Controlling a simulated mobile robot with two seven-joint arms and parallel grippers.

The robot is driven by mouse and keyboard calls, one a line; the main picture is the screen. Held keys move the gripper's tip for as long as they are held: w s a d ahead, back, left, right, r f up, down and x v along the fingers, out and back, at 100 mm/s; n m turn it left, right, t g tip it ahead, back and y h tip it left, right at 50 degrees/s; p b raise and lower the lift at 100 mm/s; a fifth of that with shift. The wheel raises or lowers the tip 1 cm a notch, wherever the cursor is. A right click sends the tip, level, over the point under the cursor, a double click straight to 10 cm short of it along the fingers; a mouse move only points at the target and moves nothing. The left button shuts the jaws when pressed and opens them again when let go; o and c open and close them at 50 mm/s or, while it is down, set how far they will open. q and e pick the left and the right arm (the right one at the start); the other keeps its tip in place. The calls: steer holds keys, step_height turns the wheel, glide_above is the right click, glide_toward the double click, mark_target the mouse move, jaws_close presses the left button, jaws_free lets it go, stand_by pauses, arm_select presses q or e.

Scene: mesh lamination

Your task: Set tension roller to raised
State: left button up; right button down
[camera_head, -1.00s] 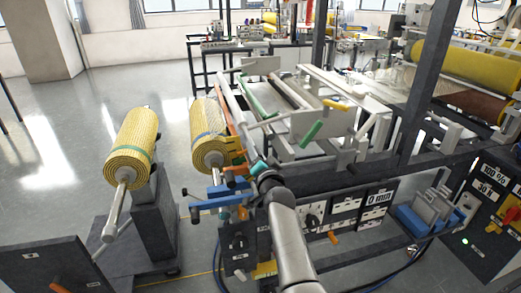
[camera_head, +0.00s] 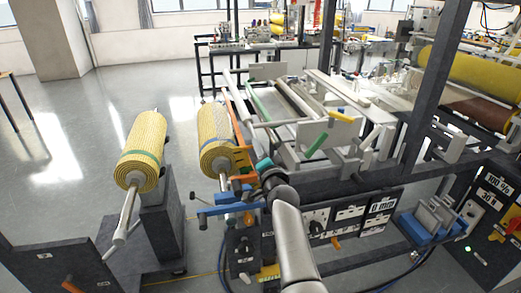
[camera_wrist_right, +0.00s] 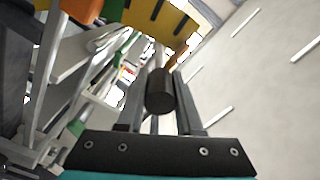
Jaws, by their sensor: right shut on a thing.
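My right gripper (camera_head: 262,162) is at the near left end of the roller machine, beside the orange bracket (camera_head: 238,157). Its fingers are hard to make out in the head view. In the right wrist view, my right gripper (camera_wrist_right: 160,104) has its two grey fingers shut on a dark cylindrical handle (camera_wrist_right: 160,88). Behind the handle, a pale rod or roller runs away from the camera. I cannot tell which roller is the tension roller. My left gripper is not in view.
A panel with knobs and a "0 mm" label (camera_head: 382,205) faces the front.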

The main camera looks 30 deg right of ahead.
steer(key=c, duration=0.9)
jaws_free()
steer(key=shift+r, duration=0.35)
steer(key=o, duration=0.3)
steer(key=shift+f, duration=0.2)
steer(key=shift+s, duration=0.1)
steer(key=shift+s+a+f, duration=0.1)
steer(key=shift+s, duration=0.1)
steer(key=shift+p+v, duration=3.4)
steer(key=shift+v, duration=3.9)
